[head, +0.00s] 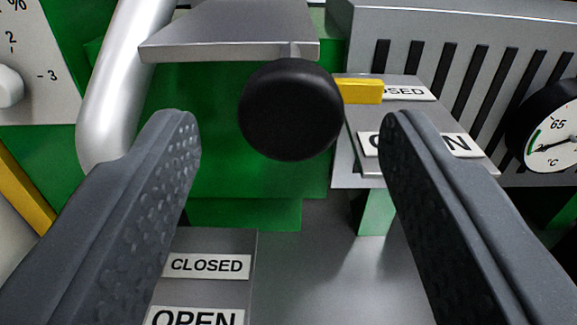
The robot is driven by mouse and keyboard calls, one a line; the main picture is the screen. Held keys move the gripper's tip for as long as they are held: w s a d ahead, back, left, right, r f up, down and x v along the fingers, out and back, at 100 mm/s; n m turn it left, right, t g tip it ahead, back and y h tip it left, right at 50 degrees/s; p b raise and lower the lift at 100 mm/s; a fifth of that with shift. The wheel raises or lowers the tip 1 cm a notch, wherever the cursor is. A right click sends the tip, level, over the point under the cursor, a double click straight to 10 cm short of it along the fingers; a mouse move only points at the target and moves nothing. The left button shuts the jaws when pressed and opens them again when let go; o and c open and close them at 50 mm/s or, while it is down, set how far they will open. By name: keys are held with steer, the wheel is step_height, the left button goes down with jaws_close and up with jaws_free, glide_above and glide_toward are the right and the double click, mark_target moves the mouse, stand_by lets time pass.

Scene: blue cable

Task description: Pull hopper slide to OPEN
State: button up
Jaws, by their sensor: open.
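A round black knob (290,109) is in the upper middle of the head view. It sits on a short stem under the front edge of a grey metal plate (230,42), which looks like the hopper slide. A yellow pointer (359,91) to the right of the knob is level with a partly covered CLOSED label (408,92). Below it is an OPEN label (369,144), partly hidden by my right finger. My gripper (288,122) is open and empty, with one finger on each side of the knob and gaps on both sides. I cannot tell how deep the knob sits relative to the fingertips.
A second CLOSED label (207,265) and OPEN label (195,317) are at the lower left. A thick silver pipe (120,85) stands at the left. A slotted grey housing (450,50) and a round temperature gauge (550,130) are at the right. A white control knob (10,87) is at the far left.

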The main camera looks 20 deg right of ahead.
steer(key=b+v, duration=0.5)
steer(key=v, duration=0.4)
steer(key=shift+s, duration=0.1)
stand_by(0.7)
steer(key=w+a+r+n+y+p, duration=0.15)
steer(key=a+r+y, duration=0.25)
steer(key=r, duration=0.6)
steer(key=w+a+r+n+y+p, duration=0.1)
steer(key=a+r+y+p, duration=0.25)
steer(key=r, duration=0.65)
steer(key=s+d+r+p, duration=0.1)
steer(key=s+d+r, duration=0.2)
steer(key=r, duration=0.5)
steer(key=s+d+r+n+p, duration=0.1)
steer(key=s+d+r+p, duration=0.1)
steer(key=s+r, duration=0.3)
steer(key=s+d+r+n+g+p, duration=0.1)
steer(key=s+d+r, duration=0.3)
steer(key=r, duration=0.7)
steer(key=shift+s+p, duration=0.3)
steer(key=shift+s, duration=0.25)
